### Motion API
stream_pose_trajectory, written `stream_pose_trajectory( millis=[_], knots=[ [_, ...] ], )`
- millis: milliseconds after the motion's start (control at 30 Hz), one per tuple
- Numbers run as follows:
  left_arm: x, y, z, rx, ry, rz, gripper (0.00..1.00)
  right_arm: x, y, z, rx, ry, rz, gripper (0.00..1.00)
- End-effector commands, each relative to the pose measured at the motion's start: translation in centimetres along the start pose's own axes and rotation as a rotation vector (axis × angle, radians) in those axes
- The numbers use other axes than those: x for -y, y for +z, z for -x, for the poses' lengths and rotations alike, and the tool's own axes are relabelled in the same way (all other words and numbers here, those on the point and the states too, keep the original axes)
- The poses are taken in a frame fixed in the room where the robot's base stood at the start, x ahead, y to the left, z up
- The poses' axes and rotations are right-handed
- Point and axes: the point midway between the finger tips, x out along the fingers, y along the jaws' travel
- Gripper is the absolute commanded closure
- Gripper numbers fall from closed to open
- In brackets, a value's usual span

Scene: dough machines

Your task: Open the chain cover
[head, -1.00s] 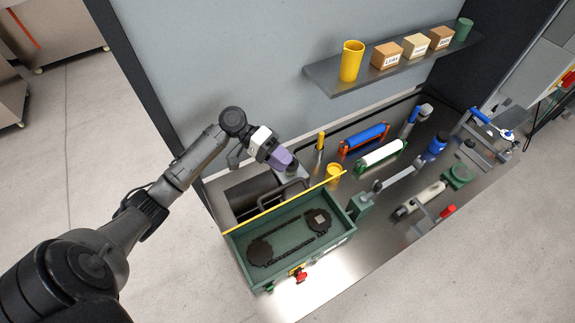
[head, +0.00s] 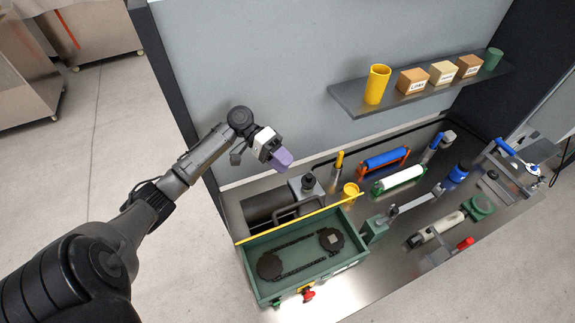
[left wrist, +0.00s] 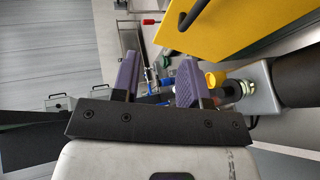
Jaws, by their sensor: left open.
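The yellow chain cover (head: 300,219) stands up along the back edge of the green chain box (head: 332,271), seen nearly edge-on in the head view. The box is open on top and shows a dark chain (head: 303,268) around two sprockets. In the left wrist view the cover (left wrist: 222,28) is a broad yellow plate at the upper right, apart from the fingers. My left gripper (head: 282,160), with purple fingers, is above and behind the cover, touching nothing that I can see. Its fingers (left wrist: 158,82) are apart and empty in the wrist view. My right gripper is not in view.
A grey machine with a black knob (head: 308,182) and a yellow cup (head: 351,190) stand behind the box. Rollers (head: 398,179) and other tools lie to the right. A shelf (head: 350,98) with cups and boxes hangs on the wall. A red knob (head: 308,294) is on the box's front.

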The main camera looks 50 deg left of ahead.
Motion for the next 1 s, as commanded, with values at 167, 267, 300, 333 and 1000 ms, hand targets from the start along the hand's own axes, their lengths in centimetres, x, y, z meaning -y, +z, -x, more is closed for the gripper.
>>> stream_pose_trajectory(
  millis=[167,267,300,333,1000],
  knots=[
    [0.0,0.0,1.3,-0.001,-0.002,0.000,0.60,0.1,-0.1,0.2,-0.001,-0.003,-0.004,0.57],
    [0.0,-0.1,1.9,-0.001,-0.001,0.000,0.60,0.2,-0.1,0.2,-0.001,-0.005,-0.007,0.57],
    [0.0,-0.1,2.2,-0.001,-0.001,0.000,0.60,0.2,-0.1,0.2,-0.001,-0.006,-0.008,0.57],
    [0.0,-0.1,2.4,-0.001,-0.001,-0.001,0.60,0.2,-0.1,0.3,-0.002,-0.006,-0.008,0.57],
    [0.0,-0.1,3.7,0.000,0.000,-0.001,0.60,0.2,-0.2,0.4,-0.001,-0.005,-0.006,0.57]
  ],
)
